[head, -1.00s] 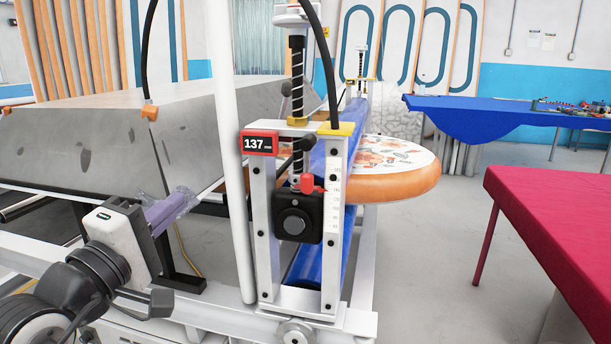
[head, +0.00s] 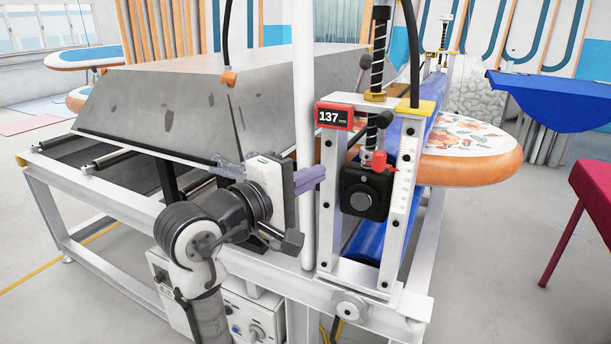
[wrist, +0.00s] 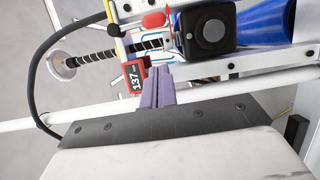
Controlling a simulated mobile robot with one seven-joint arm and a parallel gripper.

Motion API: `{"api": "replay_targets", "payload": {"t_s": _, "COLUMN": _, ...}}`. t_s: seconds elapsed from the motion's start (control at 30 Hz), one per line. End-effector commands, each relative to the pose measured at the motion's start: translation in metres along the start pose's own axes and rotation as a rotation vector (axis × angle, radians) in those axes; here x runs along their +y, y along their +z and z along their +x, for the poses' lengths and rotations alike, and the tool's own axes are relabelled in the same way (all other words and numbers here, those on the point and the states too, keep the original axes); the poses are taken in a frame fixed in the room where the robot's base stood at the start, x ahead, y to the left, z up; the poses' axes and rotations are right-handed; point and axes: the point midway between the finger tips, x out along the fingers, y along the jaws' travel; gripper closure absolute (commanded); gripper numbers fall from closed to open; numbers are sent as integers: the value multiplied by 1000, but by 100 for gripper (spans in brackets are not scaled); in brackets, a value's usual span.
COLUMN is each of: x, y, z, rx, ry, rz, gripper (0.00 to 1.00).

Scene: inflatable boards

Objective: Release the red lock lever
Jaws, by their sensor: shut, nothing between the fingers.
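The red lock lever (head: 379,161) sits on top of a black block (head: 364,191) with a round knob, inside the white upright frame of the roller press. In the wrist view the red lever (wrist: 153,22) shows at the top, left of the black block (wrist: 208,33). My gripper (head: 322,178) is shut and empty, its purple fingers together and pointing right, left of the lever and close to the frame's left post. In the wrist view the purple fingertips (wrist: 155,73) lie below the lever, apart from it, near the red display.
A red display reading 137 (head: 333,117) is above the fingers. A white vertical pole (head: 305,140) stands by the gripper. A black threaded rod (head: 379,60) rises above the block. Blue rollers (head: 372,235) lie behind the frame. A grey foam block (head: 210,100) is at left.

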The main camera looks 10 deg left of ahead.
Motion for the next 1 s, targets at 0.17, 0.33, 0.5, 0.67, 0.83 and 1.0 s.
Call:
{"api": "replay_targets", "payload": {"t_s": 0.17, "x": 2, "y": 1, "z": 41, "rx": -3, "ry": -2, "rz": -1, "gripper": 100}}
{"api": "replay_targets", "payload": {"t_s": 0.33, "x": 2, "y": 11, "z": 68, "rx": -2, "ry": -1, "rz": 1, "gripper": 100}}
{"api": "replay_targets", "payload": {"t_s": 0.5, "x": 2, "y": 24, "z": 80, "rx": 0, "ry": 0, "rz": 1, "gripper": 100}}
{"api": "replay_targets", "payload": {"t_s": 0.67, "x": 0, "y": 28, "z": 85, "rx": 0, "ry": 0, "rz": 1, "gripper": 100}}
{"api": "replay_targets", "payload": {"t_s": 0.83, "x": 0, "y": 28, "z": 85, "rx": 1, "ry": 0, "rz": 1, "gripper": 100}}
{"api": "replay_targets", "payload": {"t_s": 1.0, "x": 0, "y": 28, "z": 85, "rx": 1, "ry": 0, "rz": 0, "gripper": 100}}
